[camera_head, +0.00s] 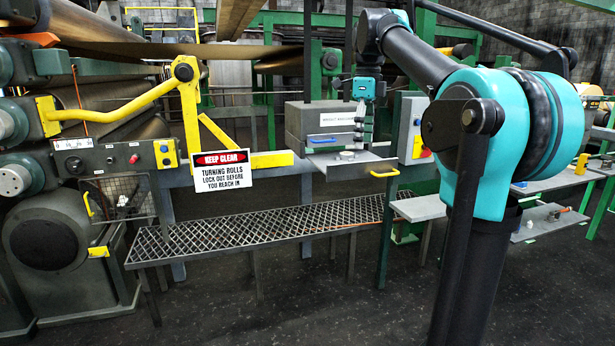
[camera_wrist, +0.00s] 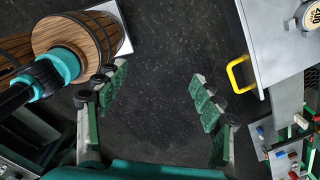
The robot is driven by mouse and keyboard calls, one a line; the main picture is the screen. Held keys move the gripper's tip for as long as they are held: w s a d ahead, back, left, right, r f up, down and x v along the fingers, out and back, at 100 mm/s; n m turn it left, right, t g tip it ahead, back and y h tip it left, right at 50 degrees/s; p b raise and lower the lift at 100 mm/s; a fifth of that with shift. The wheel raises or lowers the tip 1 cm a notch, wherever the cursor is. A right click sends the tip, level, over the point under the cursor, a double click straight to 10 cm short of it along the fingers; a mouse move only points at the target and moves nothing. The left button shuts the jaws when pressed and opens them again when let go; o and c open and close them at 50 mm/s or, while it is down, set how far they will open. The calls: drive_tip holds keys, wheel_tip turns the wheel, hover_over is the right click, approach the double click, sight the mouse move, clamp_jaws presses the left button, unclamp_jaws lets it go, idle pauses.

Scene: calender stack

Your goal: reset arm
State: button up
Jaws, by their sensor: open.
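My gripper (camera_head: 362,125) hangs fingers down in the head view, in front of a grey box and above a small grey shelf. In the wrist view my gripper (camera_wrist: 160,74) has its two green-padded fingers spread wide apart. Nothing is between them but dark floor, so it is open and empty. My arm rises from its black column at the right of the head view and reaches left and away to the gripper.
A grey shelf (camera_head: 345,168) with a yellow handle (camera_wrist: 238,74) is close by. A keep-clear sign (camera_head: 220,171) hangs on a yellow guard frame by the rolls. A mesh walkway (camera_head: 270,222) runs below. Side shelves (camera_head: 420,208) stand right. Dark floor in front is free.

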drive_tip(key=s+d+f+n+t, duration=0.15)
drive_tip(key=f+n, duration=0.45)
drive_tip(key=f, duration=0.6)
drive_tip(key=s+d+f+n+t, duration=0.1)
drive_tip(key=s+f+n, duration=0.3)
drive_tip(key=f, duration=0.7)
drive_tip(key=s+d+f+n+t, duration=0.1)
drive_tip(key=s+f+n, duration=1.2)
drive_tip(key=f, duration=0.8)
drive_tip(key=s, duration=0.3)
drive_tip(key=shift+d+t, duration=0.3)
drive_tip(key=shift+t, duration=0.05)
drive_tip(key=shift+c, duration=0.3)
